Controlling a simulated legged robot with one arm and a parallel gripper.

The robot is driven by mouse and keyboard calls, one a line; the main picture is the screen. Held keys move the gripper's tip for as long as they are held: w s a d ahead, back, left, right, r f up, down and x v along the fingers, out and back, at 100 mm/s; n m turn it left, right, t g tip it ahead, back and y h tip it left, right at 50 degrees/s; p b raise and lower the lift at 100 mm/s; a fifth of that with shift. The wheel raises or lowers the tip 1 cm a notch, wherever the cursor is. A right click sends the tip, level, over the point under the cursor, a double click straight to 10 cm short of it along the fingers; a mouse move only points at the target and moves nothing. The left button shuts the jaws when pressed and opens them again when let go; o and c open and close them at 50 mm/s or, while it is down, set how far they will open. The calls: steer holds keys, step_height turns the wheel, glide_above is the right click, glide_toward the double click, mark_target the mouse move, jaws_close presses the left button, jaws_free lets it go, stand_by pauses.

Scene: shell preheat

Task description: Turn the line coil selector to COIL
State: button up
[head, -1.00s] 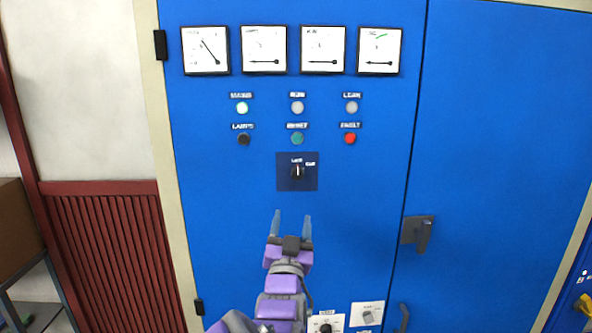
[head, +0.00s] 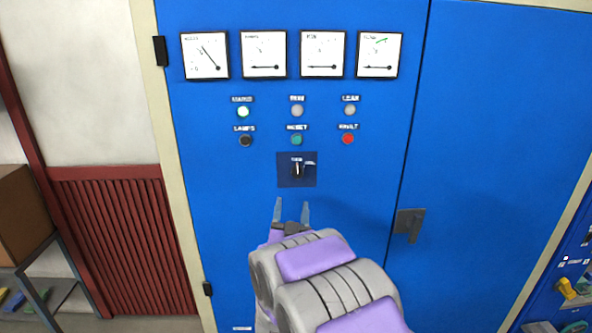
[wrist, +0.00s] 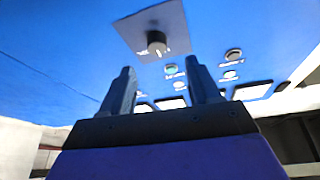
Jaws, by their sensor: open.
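The selector is a small black knob (head: 297,170) on a dark square plate (head: 284,181), in the middle of the blue cabinet door below the lamps and buttons. Its handle looks about upright in the head view; the lettering around it is too small to read. In the wrist view the knob (wrist: 156,42) shows beyond the fingers on its grey plate (wrist: 135,27). My gripper (head: 291,212) is open and empty, just below the plate in the head view. Its two fingers (wrist: 160,88) point toward the panel, apart from the knob.
Above the selector are several dial meters (head: 264,54), lamps and buttons, among them a red button (head: 348,139) and a green one (head: 296,140). A grey door handle (head: 409,223) juts out at the right. A shelf with a brown box (head: 22,215) stands at the left.

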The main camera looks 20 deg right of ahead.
mark_target(297, 176)
steer(key=p+x, duration=0.1)
steer(key=x, duration=0.2)
steer(key=p+x, duration=0.2)
steer(key=x, duration=0.1)
steer(key=p+x, duration=0.1)
steer(key=x, duration=0.3)
steer(key=shift+s+d+r, duration=0.15)
steer(key=shift+d+r, duration=0.1)
steer(key=shift+d, duration=0.1)
steer(key=shift+m, duration=0.3)
steer(key=c, duration=1)
